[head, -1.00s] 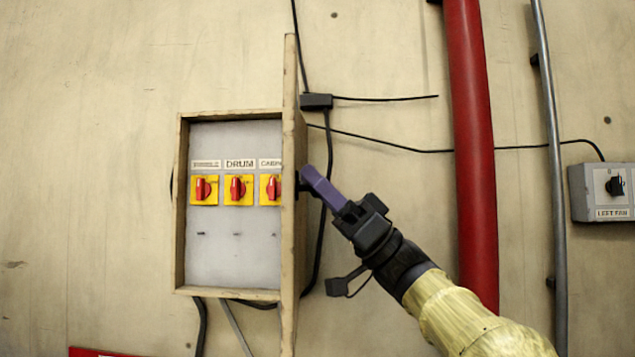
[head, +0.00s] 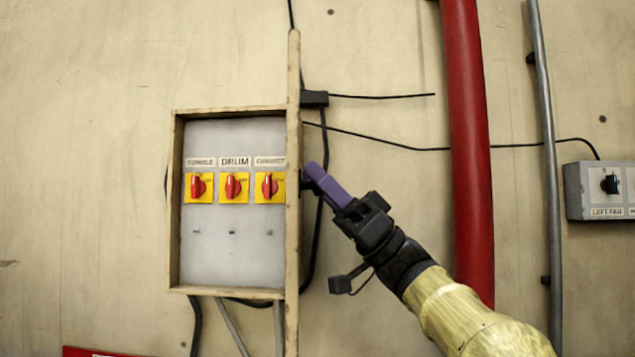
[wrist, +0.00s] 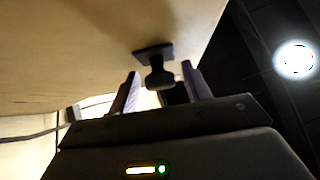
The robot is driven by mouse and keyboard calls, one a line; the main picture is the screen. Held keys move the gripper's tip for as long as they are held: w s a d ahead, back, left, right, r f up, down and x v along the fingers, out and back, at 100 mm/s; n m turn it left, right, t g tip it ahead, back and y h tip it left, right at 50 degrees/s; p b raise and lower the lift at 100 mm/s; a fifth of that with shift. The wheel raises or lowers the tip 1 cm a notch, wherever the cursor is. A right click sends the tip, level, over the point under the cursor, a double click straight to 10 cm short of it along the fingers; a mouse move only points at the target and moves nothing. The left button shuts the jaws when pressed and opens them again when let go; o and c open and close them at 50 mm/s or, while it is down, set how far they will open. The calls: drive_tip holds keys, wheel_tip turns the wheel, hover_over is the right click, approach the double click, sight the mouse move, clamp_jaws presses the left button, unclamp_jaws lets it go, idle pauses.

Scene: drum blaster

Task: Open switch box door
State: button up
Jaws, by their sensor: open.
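The wooden switch box (head: 175,205) hangs on the wall in the head view. Its door (head: 293,135) stands open, seen nearly edge-on at the box's right side. My gripper (head: 317,180), with purple fingers, is just right of the door, at its outer face. In the wrist view the door's face (wrist: 70,50) bears a dark knob (wrist: 158,76). My gripper (wrist: 160,82) is open there, one finger on each side of the knob; I cannot tell whether either touches it.
Inside the box are red rotary switches on yellow plates (head: 233,187). A red pipe (head: 467,150) and a thin grey pipe (head: 547,150) run down the wall behind my arm. A grey LEFT FAN box (head: 600,190) is far right. Black cables (head: 323,215) hang behind the door.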

drive_tip(key=b+v, duration=0.6)
drive_tip(key=v, duration=1.1)
drive_tip(key=shift+f, duration=0.2)
drive_tip(key=shift+d, duration=0.15)
